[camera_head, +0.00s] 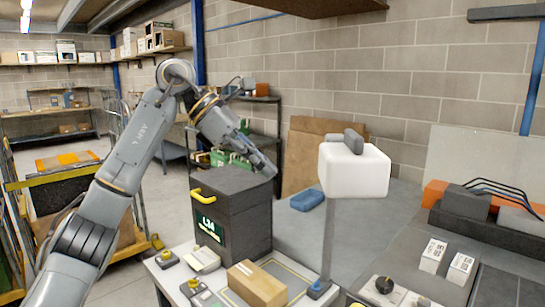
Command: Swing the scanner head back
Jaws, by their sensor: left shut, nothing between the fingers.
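The scanner head (352,174) is a white rounded box with a grey piece on top. It sits on an upright grey post (327,240) at the right part of the white table (180,268). My left gripper (270,171) is shut and empty. In the picture its tips are left of the scanner head with a gap between, near the top of a dark case. My right gripper is out of view.
The dark case (258,222) with a yellow handle and an L14 label stands on the table. A cardboard box (256,285) and small devices (202,260) lie in front. A grey bench (420,270) is at the right. Shelves and a yellow cart (70,160) are at the left.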

